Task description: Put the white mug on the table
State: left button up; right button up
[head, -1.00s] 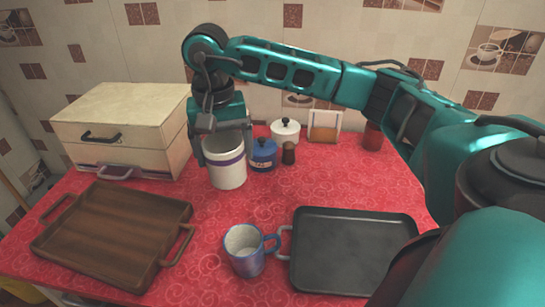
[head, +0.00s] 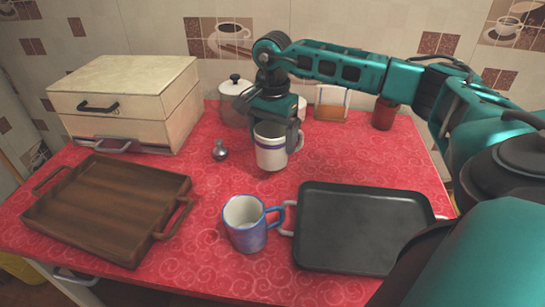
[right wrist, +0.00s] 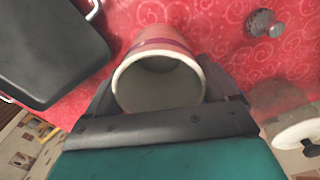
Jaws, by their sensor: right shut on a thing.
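The white mug (head: 271,154) with a purple band hangs upright in my right gripper (head: 277,137), whose fingers close on its sides. Its handle shows at the right in the head view. The right wrist view looks into the open mouth of the mug (right wrist: 160,85), which looks empty. The mug is over the red table (head: 205,195) or on it; I cannot tell whether its base touches. My left gripper is not in view.
A blue mug (head: 246,224) stands in front, beside a black tray (head: 362,228). A wooden tray (head: 105,205) and a drawer box (head: 125,100) are at left. A small silver item (head: 219,150) and a lidded pot (head: 235,103) stand near the gripper. Red cloth is clear around the centre.

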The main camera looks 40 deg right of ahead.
jog(key=shift+f, duration=0.7)
notch_tip(320, 180, down, 4)
jog(key=shift+f+b, duration=0.1)
jog(key=shift+b, duration=0.2)
jog(key=shift+f, duration=0.1)
jog(key=o, duration=1.1)
jog(key=shift+c, duration=0.2)
